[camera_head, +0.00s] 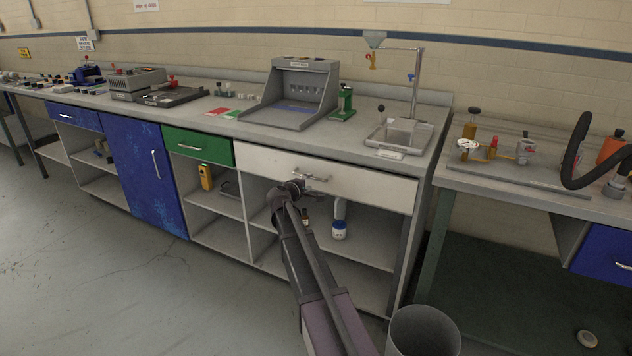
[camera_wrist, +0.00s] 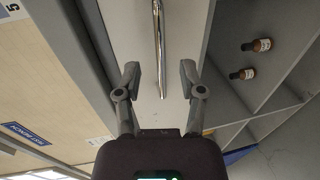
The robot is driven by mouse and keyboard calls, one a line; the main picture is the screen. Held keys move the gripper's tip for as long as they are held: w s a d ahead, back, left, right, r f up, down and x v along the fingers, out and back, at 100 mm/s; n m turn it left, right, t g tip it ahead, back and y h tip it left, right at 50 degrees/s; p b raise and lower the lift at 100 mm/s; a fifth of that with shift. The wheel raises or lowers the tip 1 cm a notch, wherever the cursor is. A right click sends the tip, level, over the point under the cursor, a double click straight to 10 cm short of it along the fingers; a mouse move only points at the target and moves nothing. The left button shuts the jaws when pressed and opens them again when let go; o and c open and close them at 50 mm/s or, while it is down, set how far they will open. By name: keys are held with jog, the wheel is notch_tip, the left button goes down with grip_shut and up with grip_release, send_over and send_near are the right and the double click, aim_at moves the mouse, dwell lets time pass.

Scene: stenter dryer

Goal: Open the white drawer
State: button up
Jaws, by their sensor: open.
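The white drawer (camera_head: 375,186) is the wide front below the bench top, right of a green drawer, and looks shut. Its metal bar handle (camera_head: 318,178) is at the left-middle of the front. My gripper (camera_head: 296,186) is at the left end of this handle. In the wrist view the handle (camera_wrist: 157,40) runs down the picture, and its lower end lies between the two open fingers (camera_wrist: 160,78) with gaps on both sides. The white drawer front (camera_wrist: 181,30) fills the strip behind it. I cannot tell whether a finger touches the handle.
Open shelves below hold a white jar (camera_head: 339,229) and small brown bottles (camera_wrist: 257,45). A green drawer (camera_head: 199,147) and blue cabinet door (camera_head: 143,165) are to the left. A grey bin (camera_head: 424,332) stands on the floor, front right. The floor at left is clear.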

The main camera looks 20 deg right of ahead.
aim_at(316, 178)
jog(key=shift+b+x, duration=0.45)
jog(key=shift+x, duration=2.4)
grip_shut()
jog(key=shift+d, duration=0.15)
jog(key=shift+s, duration=0.1)
